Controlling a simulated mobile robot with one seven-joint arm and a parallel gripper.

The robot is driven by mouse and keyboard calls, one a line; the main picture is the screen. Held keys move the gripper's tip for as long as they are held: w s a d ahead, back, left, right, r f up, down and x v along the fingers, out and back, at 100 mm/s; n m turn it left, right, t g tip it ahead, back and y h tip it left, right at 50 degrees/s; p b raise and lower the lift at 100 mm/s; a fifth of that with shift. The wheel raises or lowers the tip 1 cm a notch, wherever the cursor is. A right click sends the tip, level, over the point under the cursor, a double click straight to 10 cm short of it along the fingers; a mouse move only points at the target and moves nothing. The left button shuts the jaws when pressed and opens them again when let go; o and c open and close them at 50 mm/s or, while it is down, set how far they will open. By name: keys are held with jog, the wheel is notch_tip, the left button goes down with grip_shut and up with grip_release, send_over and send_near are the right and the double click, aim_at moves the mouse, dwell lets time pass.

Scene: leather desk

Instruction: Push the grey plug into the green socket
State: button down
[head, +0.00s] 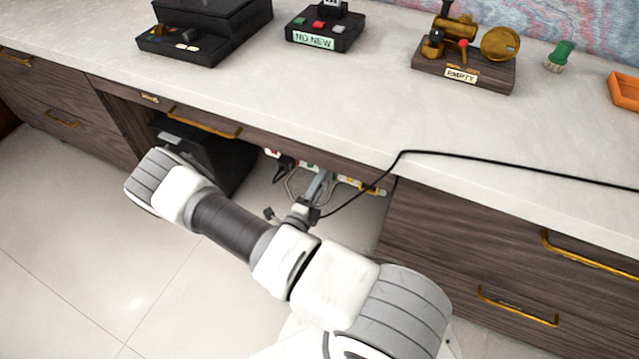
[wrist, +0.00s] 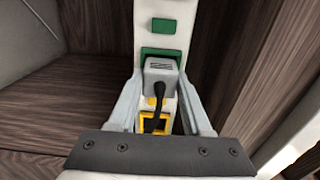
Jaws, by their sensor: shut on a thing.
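In the wrist view the grey plug (wrist: 160,78) sits between the two fingers of my gripper (wrist: 161,84), which is shut on it. A black cable (wrist: 158,97) comes out of the plug toward the camera. The green socket (wrist: 160,53) shows as a green edge just beyond the plug, on a white power strip (wrist: 148,9). The plug covers most of the socket, so I cannot tell whether its pins are in. In the head view my gripper (head: 317,188) reaches under the desk beside the strip, and the plug is not clear there.
A yellow socket (wrist: 155,125) lies on the strip nearer my wrist, and a small green part (wrist: 164,26) lies farther along. Dark wood walls (wrist: 235,60) flank the strip. The black cable (head: 500,168) runs over the desk top (head: 330,100). A black box (head: 215,155) stands left under the desk.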

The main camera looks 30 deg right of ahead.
jog(key=shift+w+d, duration=0.3)
jog(key=shift+d, duration=0.1)
dwell(0.6)
jog(key=shift+c, duration=1.3)
grip_release()
jog(key=shift+a, duration=0.1)
